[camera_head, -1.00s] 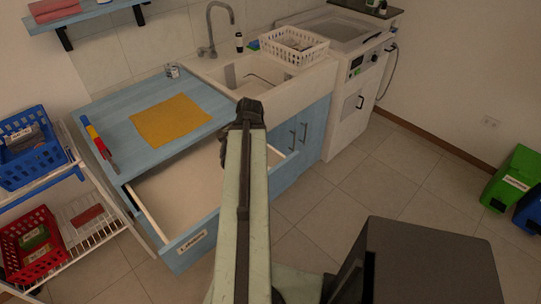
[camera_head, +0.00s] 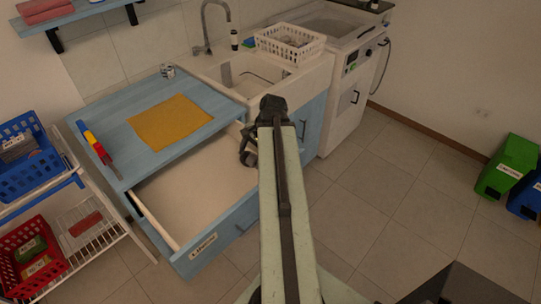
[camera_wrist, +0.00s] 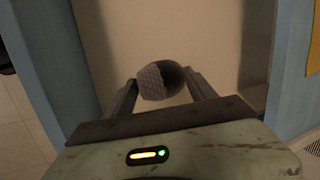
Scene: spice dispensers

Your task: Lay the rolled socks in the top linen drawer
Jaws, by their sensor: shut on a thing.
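The top linen drawer (camera_head: 190,195) is pulled open below the blue counter in the head view, and its pale inside looks empty. Its blue front carries a white label. My gripper (camera_wrist: 160,84) is shut on the rolled socks (camera_wrist: 162,79), a grey, knit-textured bundle with a dark patch, seen between its two fingers in the wrist view. The pale drawer floor (camera_wrist: 190,30) lies behind them. In the head view my gripper (camera_head: 248,147) shows as a dark shape over the drawer's back right part, mostly hidden by my arm.
A yellow cloth (camera_head: 171,122) lies on the blue counter (camera_head: 125,115). A sink (camera_head: 250,78) with a white basket (camera_head: 290,42) stands to its right. A rack with a blue basket (camera_head: 28,160) and a red basket (camera_head: 32,258) stands left.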

